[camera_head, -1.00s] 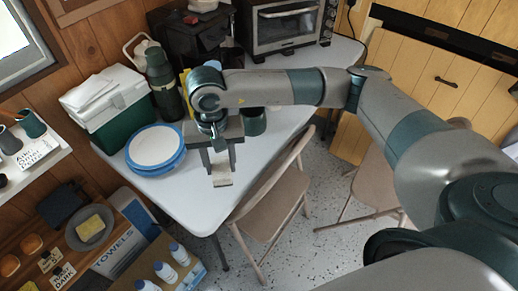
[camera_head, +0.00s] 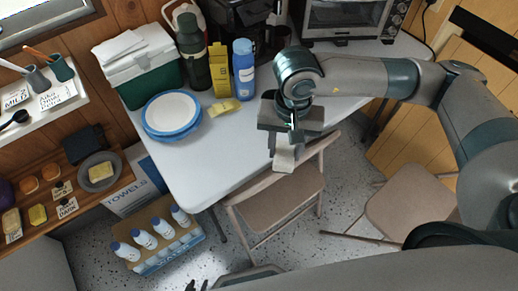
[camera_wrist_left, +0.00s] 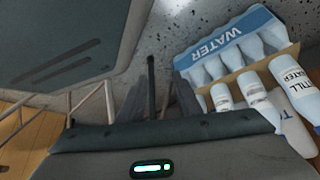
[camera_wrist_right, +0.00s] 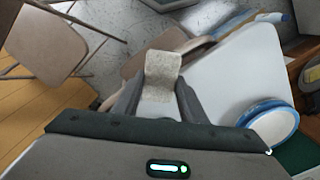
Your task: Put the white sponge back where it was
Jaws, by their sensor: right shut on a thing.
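The white sponge (camera_head: 284,158) is a pale block in my right gripper (camera_head: 283,150). The gripper is shut on it, and it hangs at the table's front edge, above the folding chair. The right wrist view shows the sponge (camera_wrist_right: 162,76) between the two fingertips (camera_wrist_right: 158,95). My left gripper (camera_head: 197,285) shows only its dark tips at the bottom of the head view. In the left wrist view its fingers (camera_wrist_left: 157,100) are apart with nothing held between them.
The white table (camera_head: 205,160) holds a blue-rimmed plate stack (camera_head: 171,113), yellow box (camera_head: 221,68), yellow block (camera_head: 223,107), blue bottle (camera_head: 244,70) and green cooler (camera_head: 150,85). A wooden shelf (camera_head: 95,200) at left carries a grey plate with a yellowish block (camera_head: 102,172). A bottle crate (camera_head: 165,250) and chairs (camera_head: 280,205) stand below.

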